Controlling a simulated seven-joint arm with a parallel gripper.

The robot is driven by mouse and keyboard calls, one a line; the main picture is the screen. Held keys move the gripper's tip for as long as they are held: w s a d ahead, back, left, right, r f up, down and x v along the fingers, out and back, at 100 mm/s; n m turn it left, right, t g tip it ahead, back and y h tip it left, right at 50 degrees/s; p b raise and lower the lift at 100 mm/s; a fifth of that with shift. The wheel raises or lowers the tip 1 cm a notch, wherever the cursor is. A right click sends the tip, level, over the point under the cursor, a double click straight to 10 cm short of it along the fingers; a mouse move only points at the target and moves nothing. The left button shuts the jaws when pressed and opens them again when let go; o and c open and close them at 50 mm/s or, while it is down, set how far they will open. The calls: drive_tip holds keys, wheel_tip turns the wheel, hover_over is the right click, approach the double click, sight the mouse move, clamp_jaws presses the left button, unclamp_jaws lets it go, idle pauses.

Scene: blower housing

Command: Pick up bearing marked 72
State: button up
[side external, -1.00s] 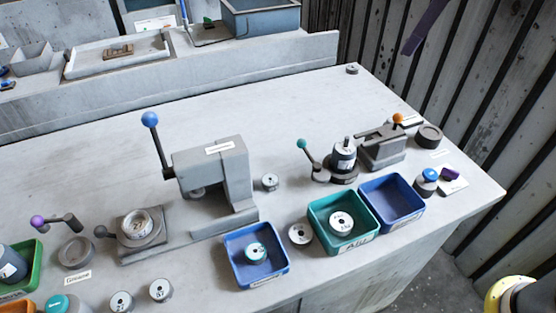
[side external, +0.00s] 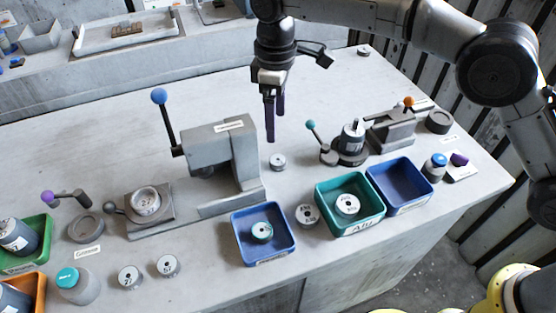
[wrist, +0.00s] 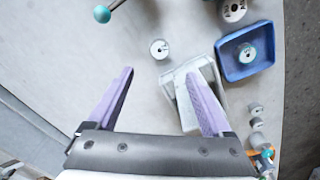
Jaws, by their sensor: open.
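Several round metal bearings lie about, and their marks are too small to read surely, so I cannot tell which one is 72. Two marked bearings stand at the front left, a left bearing (side external: 130,277) and a right bearing (side external: 168,265). A small bearing (side external: 278,161) stands right of the grey press; it also shows in the wrist view (wrist: 159,49). Another bearing (side external: 307,214) stands between the bins. My gripper (side external: 275,125) is open and empty, purple fingers pointing down, above the table behind the small bearing. The gripper also shows in the wrist view (wrist: 160,73).
The grey press (side external: 220,152) with its blue-knobbed lever stands close left of my gripper. A blue bin (side external: 236,247) and a teal bin (side external: 378,213) each hold a bearing; another blue bin (side external: 424,184) looks empty. The back of the table is clear.

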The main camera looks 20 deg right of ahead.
sight(278, 159)
drive_tip(key=f, duration=1.1)
drive_tip(key=shift+d+f, duration=0.1)
drive_tip(key=shift+d, duration=0.1)
drive_tip(key=shift+c, duration=0.3)
clamp_jaws()
